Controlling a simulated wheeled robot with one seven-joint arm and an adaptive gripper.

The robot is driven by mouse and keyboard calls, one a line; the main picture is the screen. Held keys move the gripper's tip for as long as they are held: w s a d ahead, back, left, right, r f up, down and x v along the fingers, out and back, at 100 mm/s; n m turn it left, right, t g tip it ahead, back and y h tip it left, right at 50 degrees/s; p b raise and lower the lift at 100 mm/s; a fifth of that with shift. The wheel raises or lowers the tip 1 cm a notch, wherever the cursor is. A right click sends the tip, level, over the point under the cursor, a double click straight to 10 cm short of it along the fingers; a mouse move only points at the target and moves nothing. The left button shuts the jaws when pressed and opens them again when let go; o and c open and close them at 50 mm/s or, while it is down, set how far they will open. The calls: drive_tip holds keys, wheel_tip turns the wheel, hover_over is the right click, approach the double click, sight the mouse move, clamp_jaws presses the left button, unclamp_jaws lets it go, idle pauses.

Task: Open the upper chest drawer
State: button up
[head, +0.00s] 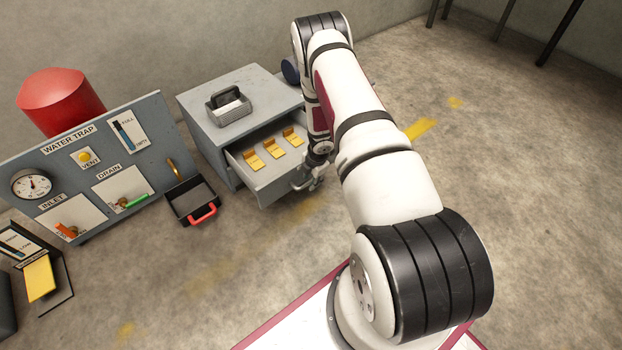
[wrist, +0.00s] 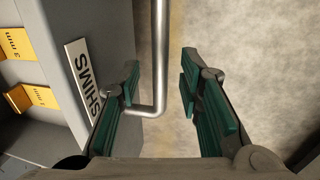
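The grey chest (head: 205,125) stands on the floor left of my arm. Its upper drawer (head: 277,190) is pulled out, with yellow shims marked in mm lying inside. The drawer front with its SHIMS label (wrist: 84,78) shows in the wrist view. The metal bar handle (wrist: 160,50) runs along the drawer front and bends back towards it. My gripper (wrist: 160,88) is open, its green-padded fingers on either side of the handle's bent end. The handle is nearer the left finger; whether it touches is unclear. In the head view my gripper (head: 318,168) is partly hidden by my arm.
A grey handled box (head: 229,107) sits on the chest. A black tray (head: 190,203) with a red handle lies left of the drawer, by the WATER TRAP panel (head: 105,160). A red cylinder (head: 60,100) stands behind the panel. Floor in front of the drawer is clear.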

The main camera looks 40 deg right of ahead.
drive_tip(key=shift+r, duration=0.1)
wheel_tip(320, 180, up, 12)
drive_tip(key=s, duration=0.2)
drive_tip(key=shift+s+f, duration=0.2)
idle(0.6)
